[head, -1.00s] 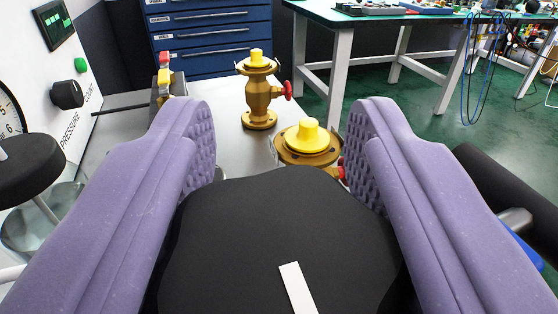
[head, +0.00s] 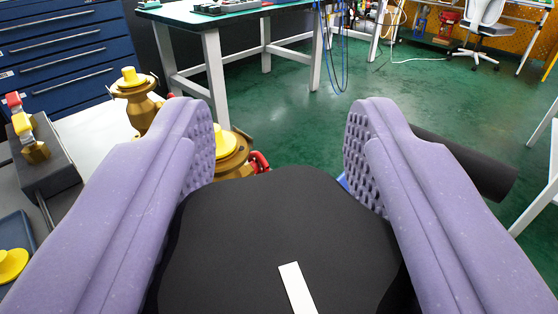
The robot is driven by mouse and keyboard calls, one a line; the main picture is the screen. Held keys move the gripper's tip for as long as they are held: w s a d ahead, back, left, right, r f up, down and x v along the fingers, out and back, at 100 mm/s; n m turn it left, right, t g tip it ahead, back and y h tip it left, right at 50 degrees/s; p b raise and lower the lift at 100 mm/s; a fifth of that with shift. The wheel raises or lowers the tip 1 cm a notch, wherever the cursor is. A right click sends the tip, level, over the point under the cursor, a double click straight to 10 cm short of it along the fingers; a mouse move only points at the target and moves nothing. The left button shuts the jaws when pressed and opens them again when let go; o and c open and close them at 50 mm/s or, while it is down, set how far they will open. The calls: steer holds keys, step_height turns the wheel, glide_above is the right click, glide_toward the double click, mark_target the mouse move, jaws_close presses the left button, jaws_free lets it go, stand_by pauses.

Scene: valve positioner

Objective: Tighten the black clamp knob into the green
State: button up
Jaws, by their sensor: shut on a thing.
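The black clamp knob (head: 285,230) fills the lower middle of the head view, with a white mark (head: 297,289) on its top near the bottom edge. My gripper (head: 281,150) has one ridged purple finger on each side of the knob and is shut on it. The fingertips reach past the knob's far edge. The knob's lower sides, its base and any green zone are hidden.
Brass valves with yellow caps (head: 131,76) stand at left, one partly behind the left finger. A grey block (head: 50,172) with a small fitting is further left. A black bar (head: 465,165) lies beyond the right finger. Green floor (head: 290,110) is open ahead.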

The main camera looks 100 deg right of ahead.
steer(key=shift+w+r, duration=0.1)
steer(key=shift+r, duration=0.15)
steer(key=o, duration=1)
steer(key=shift+o, duration=0.2)
steer(key=shift+r, duration=0.2)
steer(key=r+p, duration=0.1)
steer(key=s+r+p, duration=0.1)
steer(key=r, duration=0.1)
steer(key=shift+s+a+r, duration=0.1)
steer(key=shift+r, duration=0.1)
steer(key=s+a+p, duration=0.1)
steer(key=s, duration=0.4)
steer(key=s+a+p, duration=0.1)
steer(key=s, duration=0.3)
steer(key=s+a+p, duration=0.1)
steer(key=s, duration=0.4)
steer(key=shift+s+a+r+p, duration=0.25)
steer(key=shift+s+r+p, duration=0.05)
steer(key=shift+r+p, duration=0.05)
